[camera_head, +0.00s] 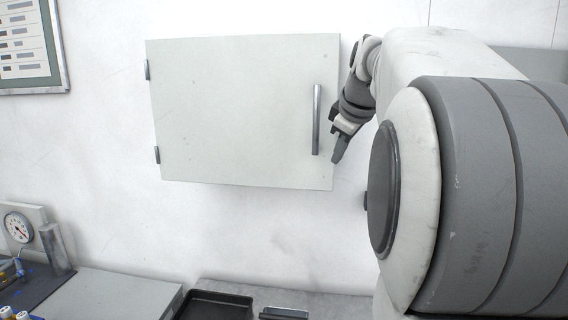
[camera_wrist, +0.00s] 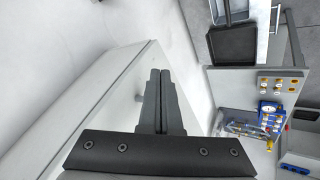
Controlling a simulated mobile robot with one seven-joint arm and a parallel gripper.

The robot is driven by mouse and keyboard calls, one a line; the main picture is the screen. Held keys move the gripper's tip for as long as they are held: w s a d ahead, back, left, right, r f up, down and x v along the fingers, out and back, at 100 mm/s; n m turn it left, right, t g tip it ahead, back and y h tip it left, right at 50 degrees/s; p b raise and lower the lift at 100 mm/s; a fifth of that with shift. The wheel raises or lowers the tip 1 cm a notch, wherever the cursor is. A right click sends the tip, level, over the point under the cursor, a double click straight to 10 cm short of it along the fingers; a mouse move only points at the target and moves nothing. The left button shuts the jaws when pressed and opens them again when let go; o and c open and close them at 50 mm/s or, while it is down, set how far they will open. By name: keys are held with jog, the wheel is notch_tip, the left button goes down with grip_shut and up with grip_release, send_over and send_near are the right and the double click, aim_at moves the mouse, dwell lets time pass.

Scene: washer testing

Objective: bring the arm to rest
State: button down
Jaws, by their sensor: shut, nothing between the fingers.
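My gripper (camera_head: 337,156) is in front of the right edge of a white wall cabinet, just right of its handle. In the wrist view my gripper (camera_wrist: 160,73) shows its two dark fingers side by side, shut, with nothing held. The cabinet door (camera_head: 240,110) looks closed, with hinges on its left and a vertical metal handle (camera_head: 317,120) near its right edge. The fingers appear apart from the handle, though the exact gap is hard to tell. My arm covers much of the right side of the head view.
Below the cabinet is a bench with a black tray (camera_head: 215,306) and a grey panel (camera_head: 112,296). A round gauge (camera_head: 18,227) stands at the lower left. A framed chart (camera_head: 30,45) hangs at the upper left. The wall between cabinet and bench is bare.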

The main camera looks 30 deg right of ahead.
jog(key=d+v, duration=0.1)
jog(key=v, duration=0.5)
jog(key=s+a+f+m, duration=0.1)
jog(key=s+a+f, duration=0.4)
jog(key=a+f, duration=0.3)
jog(key=s+a+f+m+g+y+b, duration=0.1)
jog(key=s+a+f+m, duration=0.1)
jog(key=s+a+f, duration=0.3)
jog(key=s+a+f+m+y+b, duration=0.1)
jog(key=s+a+f, duration=0.5)
jog(key=a+f, duration=0.6)
jog(key=shift+a+f+m, duration=0.2)
jog(key=shift+a+m, duration=0.3)
jog(key=shift+a, duration=0.25)
jog(key=shift+d, duration=0.15)
